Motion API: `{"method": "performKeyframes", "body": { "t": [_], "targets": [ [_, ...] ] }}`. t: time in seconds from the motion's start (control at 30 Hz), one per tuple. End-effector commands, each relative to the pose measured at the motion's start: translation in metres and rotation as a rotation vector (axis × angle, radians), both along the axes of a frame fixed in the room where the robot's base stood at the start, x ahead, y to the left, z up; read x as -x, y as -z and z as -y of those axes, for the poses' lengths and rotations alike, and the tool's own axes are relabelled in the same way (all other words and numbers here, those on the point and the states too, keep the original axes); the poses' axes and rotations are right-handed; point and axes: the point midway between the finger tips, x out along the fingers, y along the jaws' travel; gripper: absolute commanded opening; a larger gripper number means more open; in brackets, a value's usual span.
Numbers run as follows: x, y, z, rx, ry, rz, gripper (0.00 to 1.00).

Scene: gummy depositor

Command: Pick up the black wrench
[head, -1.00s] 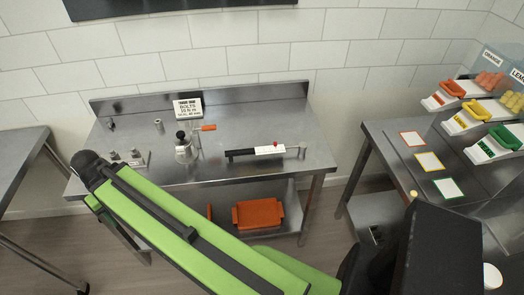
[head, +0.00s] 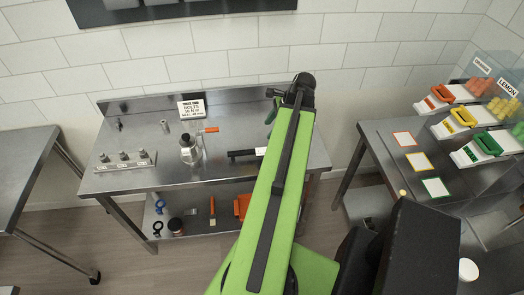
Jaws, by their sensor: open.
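A long wrench-like tool with a black handle (head: 242,155) lies flat on the steel workbench (head: 225,178). Its black left end and a bit of its white middle show; my green arm hides the rest. The earlier view shows a red spot on it and a metal right end. My arm crosses in front of the bench's right part, with its dark joint above the tabletop.
A metal bottle-like item (head: 188,150), a sign (head: 191,109) and a rack with several bolts (head: 126,160) stand on the bench. The shelf below holds an orange bin (head: 240,205), a brush (head: 212,211) and ring-shaped items. A side table (head: 380,130) with coloured cards is right.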

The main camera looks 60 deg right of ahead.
Motion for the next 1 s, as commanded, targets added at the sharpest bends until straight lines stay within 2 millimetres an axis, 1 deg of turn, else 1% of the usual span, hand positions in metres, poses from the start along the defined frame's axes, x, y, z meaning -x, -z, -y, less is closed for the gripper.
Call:
{"method": "performKeyframes", "body": {
  "t": [0.07,0.17,0.4,0.6,0.7,0.87,0.97,1.0],
  "targets": [
    [-0.002,0.005,0.000,0.000,-0.002,0.000,0.50],
    [-0.006,0.017,-0.001,0.001,-0.004,0.000,0.50],
    [-0.026,0.068,-0.005,0.002,-0.006,-0.001,0.50],
    [-0.045,0.108,-0.009,0.002,-0.006,-0.002,0.50],
    [-0.050,0.115,-0.010,0.002,-0.005,-0.001,0.50],
    [-0.051,0.113,-0.010,0.002,-0.004,-0.001,0.50],
    [-0.053,0.124,-0.011,0.002,-0.004,-0.001,0.50],
    [-0.055,0.130,-0.012,0.002,-0.004,-0.001,0.50]
  ]
}}
